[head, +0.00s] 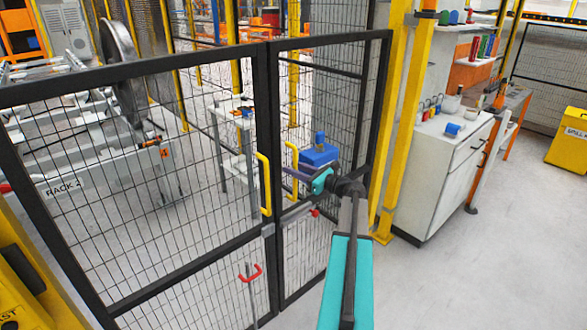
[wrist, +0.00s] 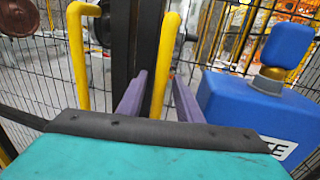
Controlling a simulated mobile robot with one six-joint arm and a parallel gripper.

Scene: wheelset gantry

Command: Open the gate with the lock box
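The gate has two black-framed mesh leaves, a wide left leaf (head: 140,190) and a narrow right leaf (head: 330,75). Each has a yellow handle beside the meeting edge: left handle (head: 264,185), right handle (head: 291,160). The blue lock box (head: 319,154) is on the right leaf, right of its handle; it also shows in the wrist view (wrist: 240,110). The leaves look shut. My gripper (head: 292,173) is at the right handle. In the wrist view its purple fingers (wrist: 158,88) are apart, with the right handle (wrist: 167,60) between them. Finger contact is unclear.
A red-handled bolt (head: 250,274) is low on the left leaf. A yellow post (head: 402,110) and a white cabinet (head: 440,175) stand right of the gate. Behind the mesh are a wheelset rack (head: 90,150) and a small table (head: 235,115). The floor at the front right is clear.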

